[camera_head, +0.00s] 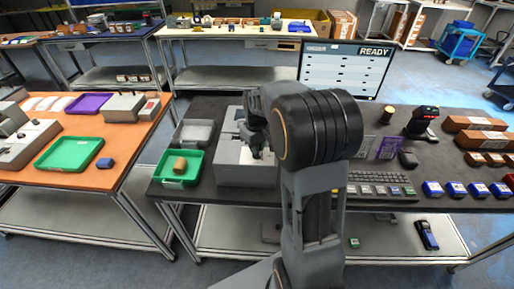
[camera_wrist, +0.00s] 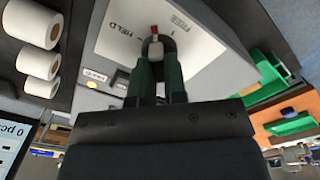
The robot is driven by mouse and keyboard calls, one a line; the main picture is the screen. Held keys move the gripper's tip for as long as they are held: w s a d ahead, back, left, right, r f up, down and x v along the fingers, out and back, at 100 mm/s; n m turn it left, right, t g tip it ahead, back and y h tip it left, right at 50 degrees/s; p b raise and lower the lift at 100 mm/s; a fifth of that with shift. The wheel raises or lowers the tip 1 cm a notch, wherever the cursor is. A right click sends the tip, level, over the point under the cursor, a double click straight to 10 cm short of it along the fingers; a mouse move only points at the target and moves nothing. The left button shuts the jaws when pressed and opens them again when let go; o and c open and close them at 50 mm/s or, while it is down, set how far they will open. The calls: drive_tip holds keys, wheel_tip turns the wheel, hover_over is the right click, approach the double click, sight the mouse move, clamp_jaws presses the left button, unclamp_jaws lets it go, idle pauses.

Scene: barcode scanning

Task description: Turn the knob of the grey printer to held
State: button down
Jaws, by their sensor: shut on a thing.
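The grey printer (camera_head: 235,173) stands on the dark table, partly hidden behind my arm. Its pale top panel (camera_wrist: 105,45) fills much of the wrist view. The red tip points to the top of the wrist picture, between the HELD label (camera_wrist: 125,31) on the left and another label (camera_wrist: 180,21) on the right. My gripper (camera_wrist: 157,60) has its two dark green fingers shut on the knob. In the head view my gripper (camera_head: 257,150) is over the printer, partly hidden.
A green tray (camera_head: 163,180) with a brown object and a grey tray (camera_head: 193,133) stand left of the printer. A keyboard (camera_head: 372,178), a scanner (camera_head: 423,122) and a monitor reading READY (camera_head: 343,70) are to the right. White rolls (camera_wrist: 40,63) show in the wrist view.

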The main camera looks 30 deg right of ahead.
drive_tip(key=n, duration=0.4)
drive_tip(key=shift+a+n, duration=0.1)
drive_tip(key=shift+n, duration=0.2)
drive_tip(key=shift+n+b, duration=0.4)
drive_tip(key=shift+n, duration=1.8)
drive_tip(key=c, duration=1.2)
unclamp_jaws()
drive_tip(key=shift+s+a, duration=0.1)
drive_tip(key=shift+o, duration=0.2)
drive_tip(key=shift+r, duration=0.1)
wheel_tip(320, 180, up, 14)
drive_tip(key=shift+f+b, duration=0.2)
drive_tip(key=shift+b, duration=0.15)
